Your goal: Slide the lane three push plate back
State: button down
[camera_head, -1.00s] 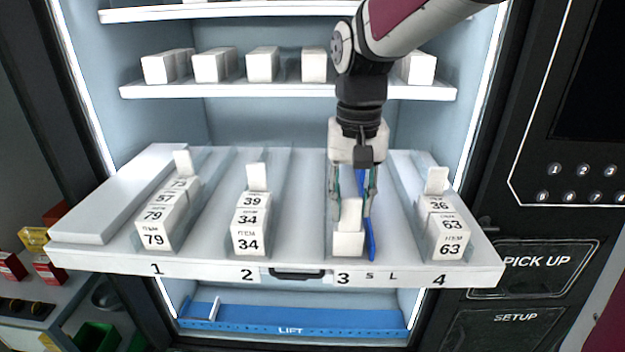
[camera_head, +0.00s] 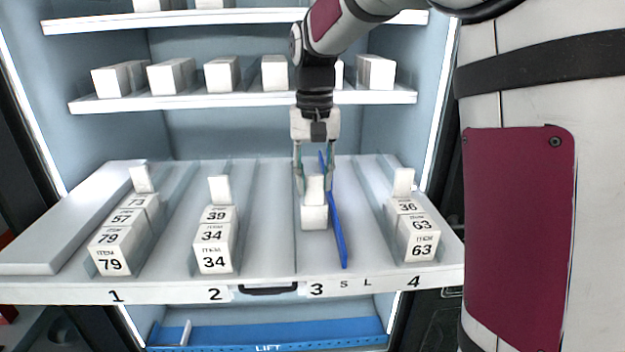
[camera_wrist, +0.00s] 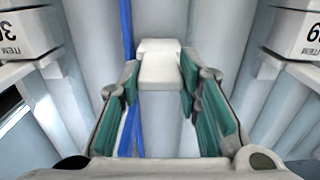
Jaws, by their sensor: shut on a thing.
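The lane three push plate is a white block with a narrower upright tab (camera_head: 314,189). It stands in lane three of the pulled-out shelf (camera_head: 270,250), back from the front edge. My gripper (camera_head: 314,184) reaches down from above, its teal-padded fingers shut on the tab from left and right. In the wrist view the push plate (camera_wrist: 159,66) sits between the fingers (camera_wrist: 160,90). Lane three holds no boxes in front of the plate. The plate's contact with the lane floor is partly hidden.
A blue divider (camera_head: 337,225) runs close along the plate's right side. Numbered boxes stand in lane one (camera_head: 112,250), lane two (camera_head: 214,247) and lane four (camera_head: 418,240), with push plates behind them. An upper shelf (camera_head: 245,99) of white boxes is behind my arm.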

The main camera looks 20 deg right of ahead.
jog(key=c, duration=1.2)
grip_release()
jog(key=shift+o, duration=0.2)
notch_tip(320, 180, up, 12)
jog(key=shift+s, duration=0.1)
jog(key=s+a+f+n+t, duration=0.1)
jog(key=s+f, duration=0.4)
jog(key=s, duration=0.7)
jog(key=s+a+f+n+t, duration=0.2)
jog(key=s+f+t, duration=0.2)
jog(key=s, duration=0.8)
jog(key=shift+f+n, duration=0.3)
jog(key=shift+f, duration=0.2)
